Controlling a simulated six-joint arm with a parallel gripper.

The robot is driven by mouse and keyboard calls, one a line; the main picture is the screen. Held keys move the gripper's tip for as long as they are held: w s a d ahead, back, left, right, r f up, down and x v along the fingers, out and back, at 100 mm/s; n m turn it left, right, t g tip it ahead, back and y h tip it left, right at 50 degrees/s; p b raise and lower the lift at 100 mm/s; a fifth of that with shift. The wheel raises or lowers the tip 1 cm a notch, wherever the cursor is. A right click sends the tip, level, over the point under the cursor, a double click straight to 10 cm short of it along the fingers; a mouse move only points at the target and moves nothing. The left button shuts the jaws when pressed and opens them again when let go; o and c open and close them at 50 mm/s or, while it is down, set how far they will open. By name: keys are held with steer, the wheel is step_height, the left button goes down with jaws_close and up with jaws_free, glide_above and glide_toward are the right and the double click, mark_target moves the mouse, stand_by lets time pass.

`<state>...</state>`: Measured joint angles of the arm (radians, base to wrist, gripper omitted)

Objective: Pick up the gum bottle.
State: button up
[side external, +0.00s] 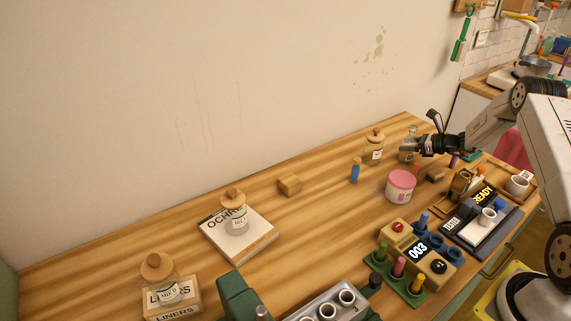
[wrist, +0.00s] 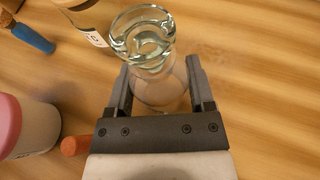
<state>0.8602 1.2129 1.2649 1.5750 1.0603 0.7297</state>
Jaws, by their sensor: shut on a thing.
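A clear glass bottle with a thick, round glass top (wrist: 143,38) stands between the two fingers of my gripper (wrist: 160,80) in the wrist view. I take it for the gum bottle, though no label on it is readable. The fingers are shut on its sides, below the top. In the side view my gripper (side external: 408,149) is at the far right end of the table, and the bottle (side external: 412,131) shows only partly, small and half hidden by the fingers. I cannot tell whether its base touches the table.
A corked jar (side external: 375,149) stands just left of my gripper. A blue stick-like piece (side external: 355,172) and a pink-lidded tub (side external: 401,186) are nearby. A tray with a white cup (side external: 519,184) and a dark tester (side external: 482,216) lie to the right.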

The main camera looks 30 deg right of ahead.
steer(key=shift+r, duration=0.15)
steer(key=shift+r, duration=0.9)
steer(key=s+a+r, duration=0.7)
steer(key=s+r, duration=0.4)
steer(key=s, duration=0.1)
steer(key=shift+s, duration=0.1)
